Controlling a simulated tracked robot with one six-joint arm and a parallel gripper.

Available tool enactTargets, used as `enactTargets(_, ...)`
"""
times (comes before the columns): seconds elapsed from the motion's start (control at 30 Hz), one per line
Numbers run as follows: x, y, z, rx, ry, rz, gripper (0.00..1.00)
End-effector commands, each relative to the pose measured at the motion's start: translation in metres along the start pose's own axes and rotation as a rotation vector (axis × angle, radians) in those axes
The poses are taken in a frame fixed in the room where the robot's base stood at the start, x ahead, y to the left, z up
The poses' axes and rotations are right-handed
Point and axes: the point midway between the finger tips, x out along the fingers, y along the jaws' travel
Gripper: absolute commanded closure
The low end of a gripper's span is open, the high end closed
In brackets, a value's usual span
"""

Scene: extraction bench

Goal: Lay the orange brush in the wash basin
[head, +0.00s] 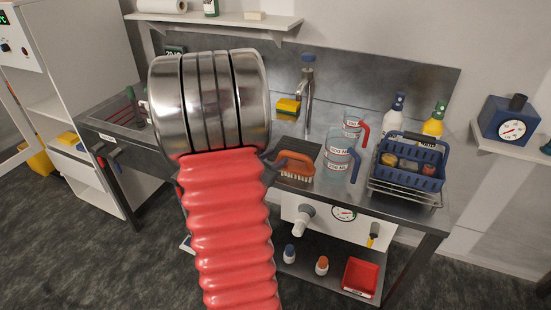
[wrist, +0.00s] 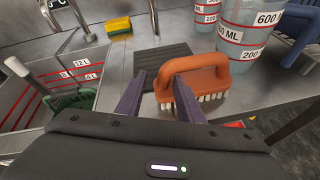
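The orange brush (head: 295,162) lies bristles down on the bench, at the front by a dark ribbed mat; it also shows in the wrist view (wrist: 207,72). In the head view my arm hides most of the gripper. The wash basin (wrist: 28,100) is a steel sink with red litre marks, at the left; its rim shows in the head view (head: 100,122), partly hidden by my arm.
Measuring jugs (head: 341,158) stand right of the brush, close to it. A blue basket (head: 411,165) is farther right. A tap (head: 308,85) and a yellow sponge (head: 288,107) are behind. A green object (wrist: 70,101) with a white part is at the basin.

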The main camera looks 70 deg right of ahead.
Motion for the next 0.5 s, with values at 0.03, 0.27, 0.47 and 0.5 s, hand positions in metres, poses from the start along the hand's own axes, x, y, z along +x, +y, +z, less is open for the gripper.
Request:
enactTargets(0.03, 0.000, -0.001, -0.002, -0.001, 0.004, -0.002, 0.65)
enactTargets(0.27, -0.006, 0.000, 0.000, -0.001, 0.004, -0.001, 0.65)
enactTargets(0.47, -0.027, 0.001, 0.001, 0.000, 0.003, 0.001, 0.65)
enactTargets(0.5, -0.033, 0.001, 0.001, 0.000, 0.002, 0.002, 0.65)
